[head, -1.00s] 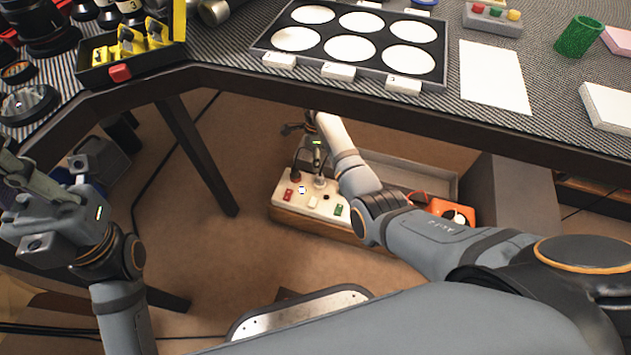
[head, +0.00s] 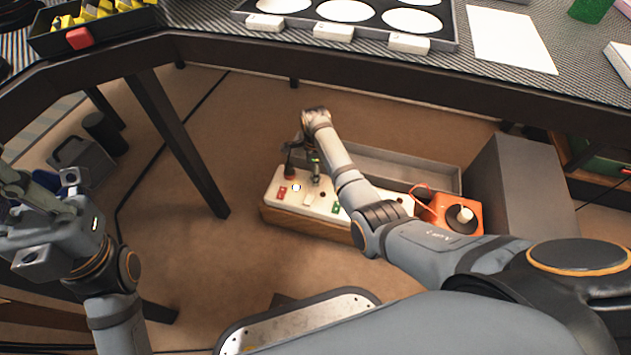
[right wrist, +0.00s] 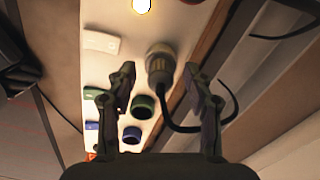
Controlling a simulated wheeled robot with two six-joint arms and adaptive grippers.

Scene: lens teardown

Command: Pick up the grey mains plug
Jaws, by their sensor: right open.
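The grey mains plug (right wrist: 160,66) stands on the white socket panel (right wrist: 112,15), with a black cable curving from it to the right. In the right wrist view it lies between and beyond my right gripper's (right wrist: 160,72) open fingers, which do not hold it. In the head view the plug (head: 316,180) shows small on the panel (head: 331,208), partly screened by my right arm; my right gripper (head: 309,155) is above the panel, its fingers hard to make out. My left gripper (head: 38,220) is at the far left, away from the panel; its jaw opening is unclear.
Coloured switches and a lit lamp (head: 296,188) sit around. A grey tray (head: 430,178) is behind, an orange device (head: 468,222) at right. The table edge (head: 330,72) runs above; a table leg (head: 180,145) stands left.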

